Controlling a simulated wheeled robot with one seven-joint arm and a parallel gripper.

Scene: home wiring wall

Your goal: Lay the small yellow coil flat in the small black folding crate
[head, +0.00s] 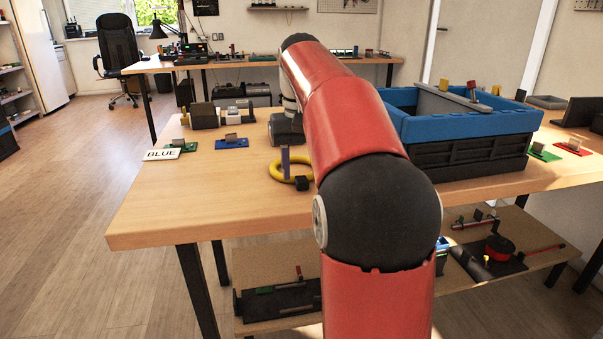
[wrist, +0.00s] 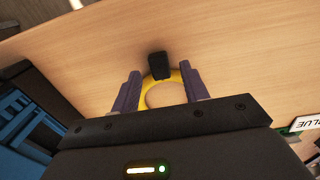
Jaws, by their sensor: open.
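The small yellow coil (head: 294,172) lies flat on the wooden table, left of my arm, with a black block-like piece (wrist: 159,66) on its ring. In the wrist view the coil (wrist: 152,98) shows between the two purple-grey fingers of my gripper (wrist: 160,69). The gripper is open, with one finger on each side of the coil. I cannot tell whether the fingers touch it. In the head view one finger (head: 285,161) shows over the ring; my arm hides the other. A black folding crate (head: 470,160) stands at the right, with a blue crate-like body (head: 470,124) directly above it.
A grey panel and small coloured parts sit on the blue body's top. A BLUE label (head: 162,154), a blue plate (head: 231,143) and black and grey devices (head: 204,115) lie on the table's left. The front left tabletop is clear. A lower shelf (head: 280,260) holds other parts.

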